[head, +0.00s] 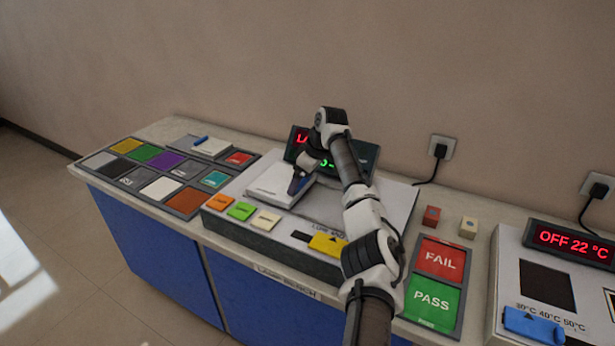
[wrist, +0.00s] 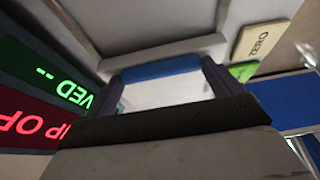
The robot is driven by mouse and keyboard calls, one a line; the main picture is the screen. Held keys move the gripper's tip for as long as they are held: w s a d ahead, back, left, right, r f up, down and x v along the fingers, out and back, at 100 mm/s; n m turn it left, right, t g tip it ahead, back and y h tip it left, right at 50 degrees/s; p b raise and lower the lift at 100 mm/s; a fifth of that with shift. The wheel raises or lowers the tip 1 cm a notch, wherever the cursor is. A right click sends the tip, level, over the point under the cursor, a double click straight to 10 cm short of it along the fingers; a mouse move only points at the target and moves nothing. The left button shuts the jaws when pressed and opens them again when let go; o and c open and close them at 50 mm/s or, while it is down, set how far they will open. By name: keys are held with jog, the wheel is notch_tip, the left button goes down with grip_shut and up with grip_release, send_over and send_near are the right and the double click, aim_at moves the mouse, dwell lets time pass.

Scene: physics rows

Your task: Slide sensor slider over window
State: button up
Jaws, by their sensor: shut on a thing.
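My gripper (head: 298,186) is over the left part of the grey-white bench device (head: 395,205), by a white panel (head: 270,183) with small print. In the wrist view my gripper (wrist: 165,85) is shut on a blue bar (wrist: 160,70) between its two dark fingers. In the head view the gripper mostly hides this bar. A yellow block (head: 328,244) with a dark arrow sits at the device's front, at the right end of a dark slot (head: 300,236). I cannot read which part is the sensor slider, and my arm covers part of the device.
A display (head: 362,155) with red and green text stands behind the device. Orange (head: 221,202), green (head: 241,211) and cream (head: 265,221) buttons line its front left. Coloured tiles (head: 160,188) lie left. FAIL (head: 440,258) and PASS (head: 432,301) pads and a heater box (head: 570,285) stand right.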

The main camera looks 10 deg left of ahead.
jog(key=shift+a, duration=0.2)
jog(key=o, duration=1)
jog(key=shift+r, duration=0.1)
jog(key=shift+o, duration=0.5)
jog(key=shift+a, duration=0.1)
jog(key=shift+d+r, duration=0.25)
jog(key=shift+r, duration=0.05)
jog(key=b+v, duration=0.3)
jog(key=v, duration=1)
